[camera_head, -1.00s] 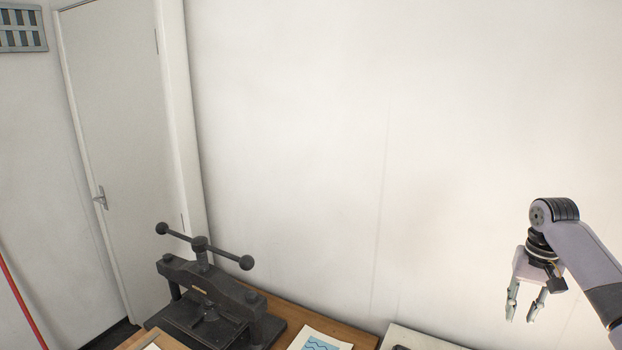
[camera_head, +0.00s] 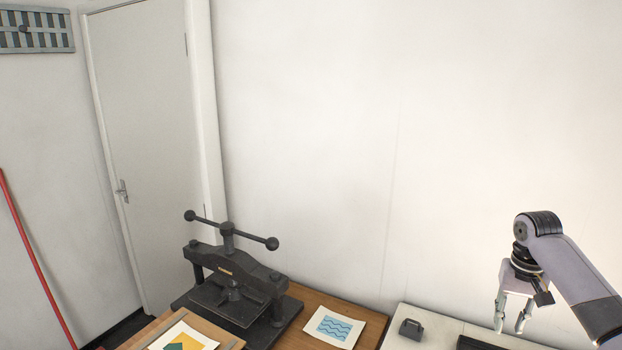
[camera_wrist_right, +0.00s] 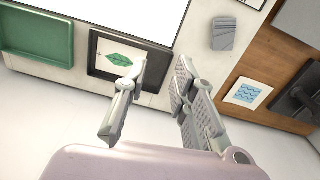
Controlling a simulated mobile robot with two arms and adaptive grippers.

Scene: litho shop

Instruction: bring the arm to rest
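My right gripper (camera_head: 511,316) hangs with its fingers down at the right of the head view, in front of the white wall. Its two fingers are apart with nothing between them. In the right wrist view the same gripper (camera_wrist_right: 150,105) shows its fingers spread and empty, above the counter. My left gripper is in neither view.
A black press (camera_head: 233,283) stands on a wooden bench, with a blue wave print (camera_head: 333,327) beside it. A grey block (camera_head: 411,329) sits on the white counter. The wrist view shows a green tray (camera_wrist_right: 38,38) and a leaf print (camera_wrist_right: 117,58) in a dark tray.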

